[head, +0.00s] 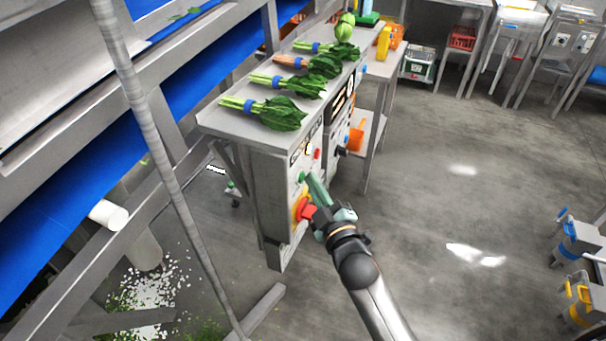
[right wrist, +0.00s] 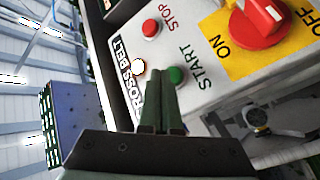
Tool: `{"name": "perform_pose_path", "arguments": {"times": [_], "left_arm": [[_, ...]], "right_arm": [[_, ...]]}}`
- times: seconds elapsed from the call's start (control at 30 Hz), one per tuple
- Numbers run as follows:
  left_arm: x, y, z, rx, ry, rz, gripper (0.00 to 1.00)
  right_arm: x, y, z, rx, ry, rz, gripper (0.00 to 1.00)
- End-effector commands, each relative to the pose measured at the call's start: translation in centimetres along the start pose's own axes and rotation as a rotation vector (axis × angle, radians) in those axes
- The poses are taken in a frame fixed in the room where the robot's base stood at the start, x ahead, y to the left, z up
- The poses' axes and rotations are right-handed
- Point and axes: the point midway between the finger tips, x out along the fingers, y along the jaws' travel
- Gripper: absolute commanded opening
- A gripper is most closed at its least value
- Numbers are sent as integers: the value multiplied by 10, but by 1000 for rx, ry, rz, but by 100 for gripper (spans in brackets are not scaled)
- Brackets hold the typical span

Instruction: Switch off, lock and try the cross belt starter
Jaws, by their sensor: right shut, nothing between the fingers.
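The cross belt starter (head: 282,195) is a grey box under the end of the bench. In the right wrist view its panel shows the CROSS BELT label (right wrist: 131,90), a red STOP button (right wrist: 150,27), a green START button (right wrist: 177,75) and a pale lamp (right wrist: 138,67). A red rotary switch (right wrist: 254,28) sits on a yellow ON/OFF plate (right wrist: 245,62); its exact setting is unclear. My right gripper (right wrist: 161,78) is shut and empty, its tips at or just in front of START; contact cannot be told. It shows in the head view too (head: 312,183). My left gripper is out of view.
Bundled greens (head: 270,112) lie on the bench top above the starter. A blue conveyor belt (head: 60,215) runs at left behind a grey post (head: 150,130). An orange jug (head: 355,138) stands beyond the panel.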

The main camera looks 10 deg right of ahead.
Motion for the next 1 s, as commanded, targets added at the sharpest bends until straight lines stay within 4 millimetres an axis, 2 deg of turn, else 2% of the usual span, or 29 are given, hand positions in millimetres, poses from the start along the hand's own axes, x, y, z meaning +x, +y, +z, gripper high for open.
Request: {"name": "perform_pose_path", "arguments": {"times": [0.43, 1.0], "left_arm": [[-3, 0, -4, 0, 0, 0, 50], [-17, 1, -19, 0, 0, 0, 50]], "right_arm": [[-6, 4, 5, -4, -6, -3, 0], [-39, 28, 29, -5, -6, -3, 0]]}}
